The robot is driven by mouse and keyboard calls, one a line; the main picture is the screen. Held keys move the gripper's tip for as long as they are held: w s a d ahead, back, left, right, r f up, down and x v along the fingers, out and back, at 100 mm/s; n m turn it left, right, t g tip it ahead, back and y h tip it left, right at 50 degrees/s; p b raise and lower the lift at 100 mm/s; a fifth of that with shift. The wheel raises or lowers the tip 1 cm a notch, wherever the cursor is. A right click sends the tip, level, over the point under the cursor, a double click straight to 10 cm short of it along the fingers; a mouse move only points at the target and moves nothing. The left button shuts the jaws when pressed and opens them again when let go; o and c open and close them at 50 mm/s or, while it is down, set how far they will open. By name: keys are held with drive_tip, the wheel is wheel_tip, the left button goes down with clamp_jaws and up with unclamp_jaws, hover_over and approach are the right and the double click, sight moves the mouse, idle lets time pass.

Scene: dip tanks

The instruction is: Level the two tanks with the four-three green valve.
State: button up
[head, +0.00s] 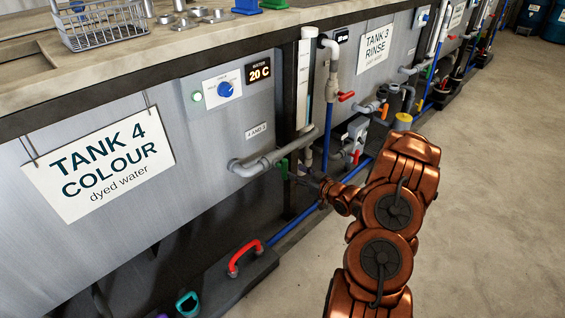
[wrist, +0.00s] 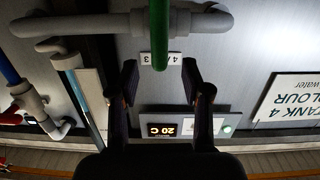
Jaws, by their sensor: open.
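The green valve handle (head: 283,168) sits on the grey pipe (head: 250,166) low on the front of tank 4, below a small "4 AND 3" label (head: 257,130). The wrist view is upside down; there the green handle (wrist: 158,35) runs from the pipe, its end between my fingertips in the picture. My gripper (wrist: 158,66) is open, one finger on each side of the handle's end, with visible gaps. Whether the handle is between the fingers in depth, I cannot tell. In the head view my gripper (head: 303,183) is small and dark, just right of the handle. Tank 4 (head: 120,115) and tank 3 (head: 395,60) carry signs.
Upright gauge tubes (head: 304,80) and red-handled valves (head: 346,96) stand close right of the green handle. A blue pipe (head: 325,140) runs beside them. A red handle (head: 243,258) lies low in front. A display (head: 259,72) reads 20 C. Floor at right is clear.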

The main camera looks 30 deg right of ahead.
sight(287, 166)
drive_tip(key=shift+t+y, duration=0.3)
drive_tip(key=shift+t, duration=0.3)
drive_tip(key=shift+x, duration=3.4)
clamp_jaws()
